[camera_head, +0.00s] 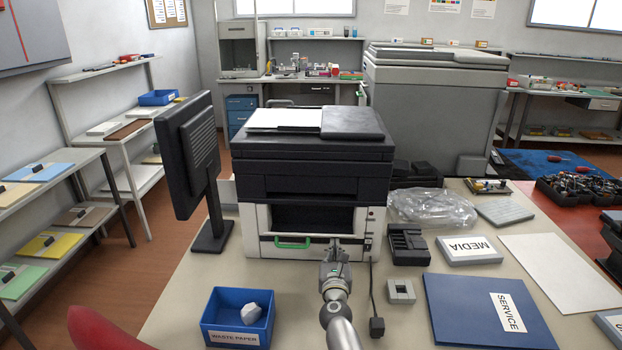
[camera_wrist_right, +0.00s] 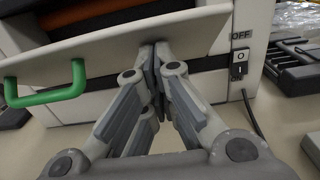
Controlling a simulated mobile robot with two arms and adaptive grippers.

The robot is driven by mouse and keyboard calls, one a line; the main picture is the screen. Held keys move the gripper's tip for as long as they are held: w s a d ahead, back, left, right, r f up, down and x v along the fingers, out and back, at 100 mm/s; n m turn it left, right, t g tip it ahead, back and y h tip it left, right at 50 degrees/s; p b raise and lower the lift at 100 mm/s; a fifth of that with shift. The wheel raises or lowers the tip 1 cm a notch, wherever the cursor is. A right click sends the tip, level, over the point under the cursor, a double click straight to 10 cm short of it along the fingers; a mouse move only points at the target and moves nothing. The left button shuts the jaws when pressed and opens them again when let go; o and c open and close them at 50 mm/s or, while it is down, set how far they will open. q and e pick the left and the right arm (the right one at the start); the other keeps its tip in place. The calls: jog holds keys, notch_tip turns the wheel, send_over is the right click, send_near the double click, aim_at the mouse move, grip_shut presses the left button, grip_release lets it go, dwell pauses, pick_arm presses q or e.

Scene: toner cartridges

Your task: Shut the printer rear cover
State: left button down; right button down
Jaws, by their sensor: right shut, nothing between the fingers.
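The printer (camera_head: 313,160) stands on the table, a black and white body with a dark opening low in its near face. Its rear cover (camera_head: 318,244) is a pale panel with a green handle (camera_head: 292,243), tilted outward below this opening. In the right wrist view the cover (camera_wrist_right: 130,38) leans open, with dark and orange parts showing behind it and the green handle (camera_wrist_right: 48,90) at left. My right gripper (camera_head: 337,243) is shut and empty, its fingertips (camera_wrist_right: 158,52) at the cover's outer face, right of the handle. Contact is hard to tell. My left gripper is not in view.
A black monitor (camera_head: 190,155) stands left of the printer. A blue waste paper bin (camera_head: 238,335) is at front left. A power switch (camera_wrist_right: 238,68) and a cable (camera_head: 374,300) are right of the cover. The MEDIA box (camera_head: 468,259) and SERVICE folder (camera_head: 470,310) lie at right.

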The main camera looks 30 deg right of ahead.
jog(key=shift+w+d+r+p, duration=0.35)
jog(key=shift+w+d+r, duration=0.15)
jog(key=shift+w+r, duration=0.3)
jog(key=shift+r, duration=0.15)
jog(key=shift+w+d+r, duration=0.25)
jog(key=shift+w+d, duration=0.05)
jog(key=shift+w, duration=0.15)
jog(key=shift+w+d+r, duration=0.2)
jog(key=shift+w+d, duration=0.1)
jog(key=shift+w, duration=0.15)
